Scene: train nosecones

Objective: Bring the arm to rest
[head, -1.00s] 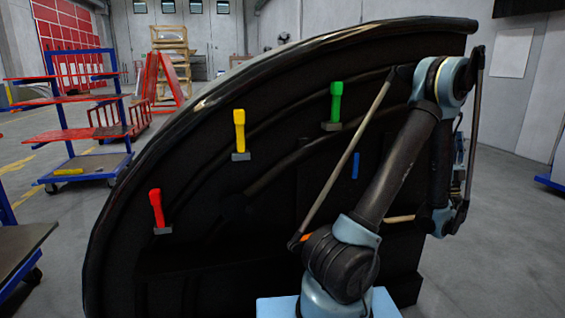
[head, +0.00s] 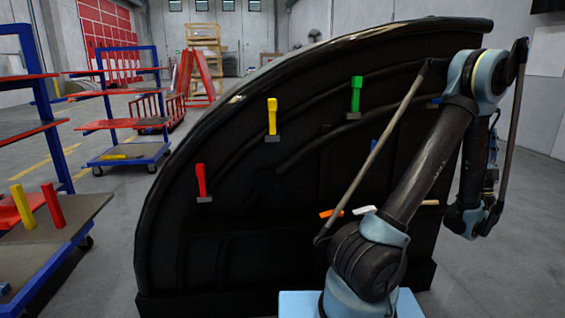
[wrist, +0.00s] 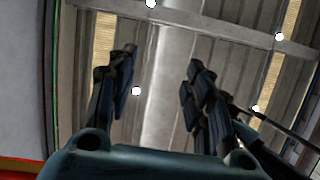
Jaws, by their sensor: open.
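My arm stands folded in front of the black nosecone (head: 300,250) at the right of the head view, its elbow high and its far part hanging down behind. In the wrist view my gripper (wrist: 160,75) has its two dark fingers spread apart with nothing between them, pointing up at the ceiling. In the head view I cannot make out the fingers clearly against the arm links.
On the nosecone are red (head: 201,182), yellow (head: 272,118) and green (head: 356,96) handled pieces. A trolley (head: 85,212) with upright yellow (head: 21,206) and red (head: 53,204) pieces stands at left; another trolley (head: 120,158) is behind. Floor at right is clear.

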